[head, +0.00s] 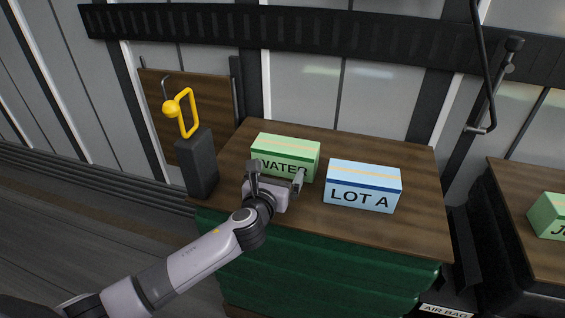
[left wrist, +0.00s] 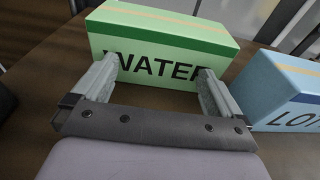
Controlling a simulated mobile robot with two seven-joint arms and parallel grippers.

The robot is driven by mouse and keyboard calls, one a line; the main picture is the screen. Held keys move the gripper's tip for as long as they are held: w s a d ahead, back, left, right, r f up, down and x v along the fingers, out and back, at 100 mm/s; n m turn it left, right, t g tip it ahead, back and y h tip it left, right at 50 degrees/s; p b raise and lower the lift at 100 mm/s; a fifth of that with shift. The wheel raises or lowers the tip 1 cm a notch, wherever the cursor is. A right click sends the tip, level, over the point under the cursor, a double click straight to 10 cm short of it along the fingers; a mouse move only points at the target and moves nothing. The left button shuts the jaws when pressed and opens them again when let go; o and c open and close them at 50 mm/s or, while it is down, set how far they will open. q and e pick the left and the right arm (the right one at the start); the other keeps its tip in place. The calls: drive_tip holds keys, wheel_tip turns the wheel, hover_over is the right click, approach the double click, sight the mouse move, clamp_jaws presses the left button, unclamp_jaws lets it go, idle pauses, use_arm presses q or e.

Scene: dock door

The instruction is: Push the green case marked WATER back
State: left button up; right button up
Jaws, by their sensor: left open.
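The green case marked WATER (head: 287,148) stands upright on a brown wooden table top (head: 400,233), left of a blue case. My left gripper (head: 276,176) is open in front of its lettered face. In the left wrist view the green case (left wrist: 160,42) fills the top middle, and the two fingers of my left gripper (left wrist: 155,88) point at its front and overlap the ends of the word. Nothing is between the fingers. I cannot tell whether the fingertips touch the case. My right gripper is in neither view.
The blue case marked LOT A (head: 362,184) stands close to the right of the green case; it also shows in the left wrist view (left wrist: 288,88). A dark post with a yellow handle (head: 187,112) stands at the table's left. Another green case (head: 550,213) sits on a right-hand table.

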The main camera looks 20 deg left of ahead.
sight(282, 164)
use_arm(q)
drive_tip(key=shift+w+d+b, duration=0.1)
drive_tip(key=shift+w+b, duration=0.95)
drive_tip(key=shift+w, duration=2.15)
drive_tip(key=shift+w+b, duration=0.95)
drive_tip(key=shift+w, duration=0.7)
drive_tip(key=shift+w+d+b, duration=0.1)
drive_tip(key=shift+w+b, duration=0.8)
drive_tip(key=shift+w, duration=0.35)
drive_tip(key=shift+s+p, duration=0.1)
drive_tip(key=shift+p, duration=0.2)
drive_tip(key=shift+s+r+p, duration=0.15)
drive_tip(key=shift+s+p, duration=0.55)
drive_tip(key=shift+p, duration=0.05)
drive_tip(key=s+p, duration=0.2)
drive_tip(key=s, duration=0.1)
drive_tip(key=shift+s+p, duration=0.15)
drive_tip(key=shift+p, duration=0.25)
drive_tip(key=shift+s+p, duration=0.45)
drive_tip(key=shift+s, duration=0.6)
drive_tip(key=shift+f, duration=0.2)
